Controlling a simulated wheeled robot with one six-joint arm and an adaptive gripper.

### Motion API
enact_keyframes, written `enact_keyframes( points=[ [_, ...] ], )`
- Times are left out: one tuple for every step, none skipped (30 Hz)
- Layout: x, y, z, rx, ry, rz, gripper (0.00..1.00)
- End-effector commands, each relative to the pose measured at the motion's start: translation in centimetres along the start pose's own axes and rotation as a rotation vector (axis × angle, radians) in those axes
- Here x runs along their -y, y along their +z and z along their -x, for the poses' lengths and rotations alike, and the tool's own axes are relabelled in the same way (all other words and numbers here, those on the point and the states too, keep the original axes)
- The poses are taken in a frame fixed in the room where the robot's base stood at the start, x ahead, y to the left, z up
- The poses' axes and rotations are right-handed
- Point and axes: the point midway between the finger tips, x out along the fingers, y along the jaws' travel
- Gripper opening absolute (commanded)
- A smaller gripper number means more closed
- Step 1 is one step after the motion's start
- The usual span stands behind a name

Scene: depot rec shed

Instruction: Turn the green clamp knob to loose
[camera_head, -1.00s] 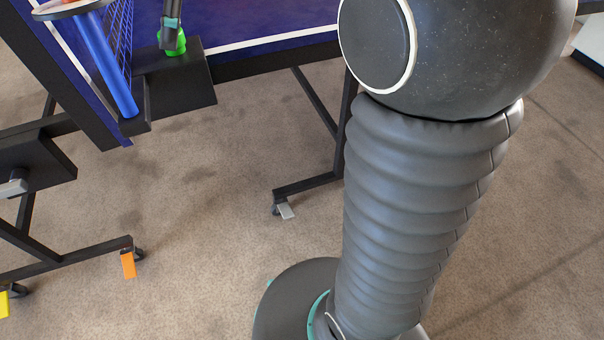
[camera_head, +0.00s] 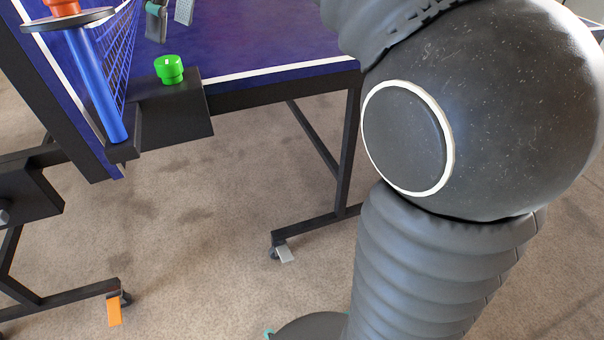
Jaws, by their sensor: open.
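The green clamp knob (camera_head: 170,70) stands upright on top of the black clamp block (camera_head: 175,118) at the table's near edge. It is fully in view and nothing touches it. My gripper (camera_head: 169,22) is at the top of the view, above and beyond the knob and apart from it. Its two fingers are spread and empty; the upper part of the gripper is out of view. I cannot read any loose or tight marking on the knob.
A blue net post (camera_head: 100,90) with a dark disc and an orange cap (camera_head: 62,7) rises left of the knob, with the net (camera_head: 118,50) behind it. The blue table (camera_head: 270,40) spreads to the right. Black legs with casters and an orange tab (camera_head: 114,311) stand below.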

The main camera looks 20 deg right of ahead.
Motion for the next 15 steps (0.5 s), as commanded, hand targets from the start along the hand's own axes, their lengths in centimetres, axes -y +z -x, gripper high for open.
enact_keyframes(
  points=[
    [0.1, 0.2, 1.2, 0.002, -0.002, 0.000, 0.67],
    [0.1, 0.2, 1.7, 0.002, -0.002, 0.000, 0.67],
    [0.1, 0.1, 2.4, 0.001, -0.001, 0.000, 0.67],
    [0.1, 0.1, 2.9, 0.002, -0.001, 0.000, 0.67],
    [0.1, 0.1, 3.4, 0.002, -0.002, 0.000, 0.67],
    [0.1, 0.1, 4.0, 0.001, -0.001, 0.000, 0.67],
    [0.1, 0.1, 4.4, 0.001, 0.000, 0.000, 0.67],
    [0.1, 0.2, 4.9, 0.002, -0.001, 0.001, 0.67],
    [0.1, 0.1, 5.4, 0.002, -0.001, 0.001, 0.67],
    [0.0, 0.1, 5.8, 0.001, 0.000, 0.001, 0.67],
    [0.1, 0.1, 6.2, 0.001, 0.000, 0.001, 0.67],
    [0.1, 0.1, 6.7, 0.002, -0.001, 0.001, 0.67],
    [0.1, 0.1, 7.1, 0.001, 0.000, 0.001, 0.67],
    [0.1, 0.1, 7.4, 0.000, 0.000, 0.001, 0.67],
    [0.1, 0.1, 7.9, 0.001, -0.001, 0.001, 0.67]
  ],
)
